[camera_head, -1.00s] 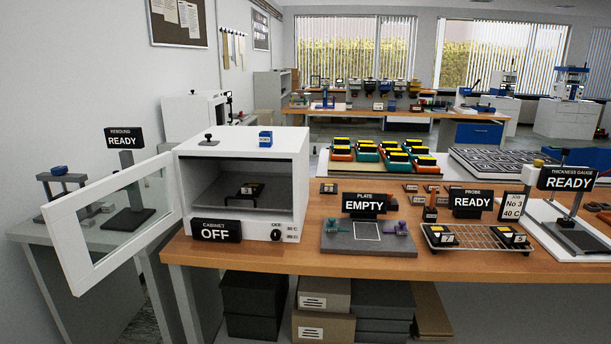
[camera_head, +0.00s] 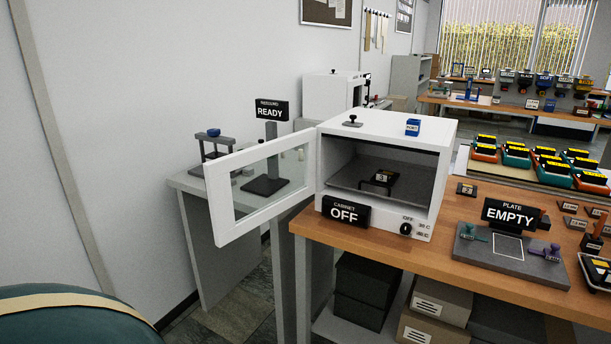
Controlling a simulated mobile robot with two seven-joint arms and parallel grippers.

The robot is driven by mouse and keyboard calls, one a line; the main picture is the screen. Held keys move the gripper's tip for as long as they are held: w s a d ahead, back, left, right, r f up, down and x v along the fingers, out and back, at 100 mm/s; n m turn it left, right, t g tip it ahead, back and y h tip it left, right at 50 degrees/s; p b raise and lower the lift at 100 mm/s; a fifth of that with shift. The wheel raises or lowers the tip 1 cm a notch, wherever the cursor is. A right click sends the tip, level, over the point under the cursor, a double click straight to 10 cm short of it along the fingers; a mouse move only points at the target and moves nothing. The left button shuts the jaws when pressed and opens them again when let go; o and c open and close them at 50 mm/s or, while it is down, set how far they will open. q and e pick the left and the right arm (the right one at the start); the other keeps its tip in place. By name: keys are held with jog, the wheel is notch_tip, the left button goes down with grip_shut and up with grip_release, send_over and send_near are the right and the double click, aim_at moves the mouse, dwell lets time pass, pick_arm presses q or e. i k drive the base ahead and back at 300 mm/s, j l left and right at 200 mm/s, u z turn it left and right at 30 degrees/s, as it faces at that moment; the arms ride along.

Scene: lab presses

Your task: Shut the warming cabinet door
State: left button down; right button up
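The warming cabinet (camera_head: 432,168) is a white box on the left end of the wooden bench. Its glazed door (camera_head: 225,215) has a white frame and stands wide open, swung out to the left past the bench edge. A black sign (camera_head: 345,212) in front reads CABINET OFF, beside a black knob (camera_head: 406,229). Neither of my grippers shows in the view.
A grey side table (camera_head: 195,184) with a rebound stand (camera_head: 271,150) is behind the door. A dark green rounded thing (camera_head: 75,318) fills the lower left corner. A plate fixture (camera_head: 510,250) marked EMPTY is on the bench (camera_head: 440,258) to the right. Boxes (camera_head: 433,312) are below. Floor shows left of the bench.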

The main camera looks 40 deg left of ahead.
aim_at(227, 229)
jog(key=i+j+z, duration=0.1)
jog(key=j+z, duration=0.15)
jog(key=j, duration=0.25)
jog(key=j+z, duration=0.25)
jog(key=j, duration=0.25)
jog(key=j+z, duration=0.2)
jog(key=j, duration=2.85)
jog(key=k, duration=0.05)
